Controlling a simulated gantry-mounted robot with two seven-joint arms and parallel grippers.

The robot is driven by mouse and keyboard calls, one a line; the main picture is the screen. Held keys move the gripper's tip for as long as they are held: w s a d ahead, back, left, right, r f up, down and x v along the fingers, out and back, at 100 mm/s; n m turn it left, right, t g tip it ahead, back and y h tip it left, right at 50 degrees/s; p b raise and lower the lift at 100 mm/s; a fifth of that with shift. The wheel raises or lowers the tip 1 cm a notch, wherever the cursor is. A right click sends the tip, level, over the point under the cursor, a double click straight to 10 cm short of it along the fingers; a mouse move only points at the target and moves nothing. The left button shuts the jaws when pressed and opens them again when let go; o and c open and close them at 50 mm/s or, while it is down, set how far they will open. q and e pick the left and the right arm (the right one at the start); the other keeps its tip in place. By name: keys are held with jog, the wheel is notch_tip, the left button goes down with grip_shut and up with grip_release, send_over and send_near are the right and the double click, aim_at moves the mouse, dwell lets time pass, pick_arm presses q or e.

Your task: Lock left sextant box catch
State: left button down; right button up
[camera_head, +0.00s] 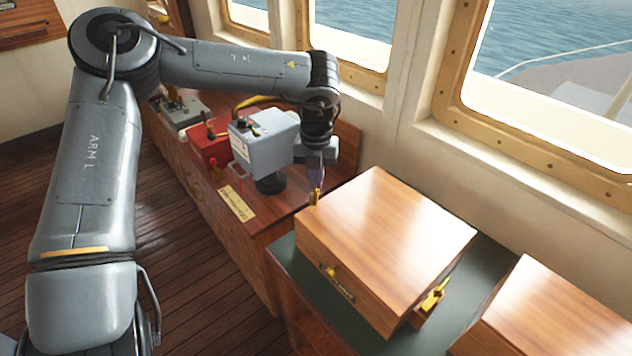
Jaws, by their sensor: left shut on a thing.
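The sextant box (385,225) is a closed, polished wooden box on a green-topped cabinet (290,262). Its left catch (314,198) shows as a small brass piece at the box's far left edge. My left gripper (315,186) reaches down from above, shut on this catch, and the fingers partly hide it. I cannot tell the catch's exact position. A brass right catch (434,297) stands out from the box's right side. A brass handle (338,284) is on the front face. My right gripper is not in view.
A second wooden box (550,315) stands at the lower right, with a narrow gap between the boxes. A grey instrument (265,140) and a red box (208,142) stand on the wooden console behind my left gripper. Windows line the wall behind.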

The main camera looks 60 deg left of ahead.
pick_arm(q)
jog(key=n+b, duration=0.1)
jog(key=n, duration=0.3)
jog(key=shift+n+b, duration=0.3)
jog(key=shift+b, duration=0.05)
jog(key=shift+n+b, duration=0.8)
jog(key=shift+n, duration=1.5)
jog(key=c, duration=1.3)
grip_release()
jog(key=shift+r, duration=0.15)
notch_tip(320, 180, up, 11)
jog(key=shift+f, duration=0.2)
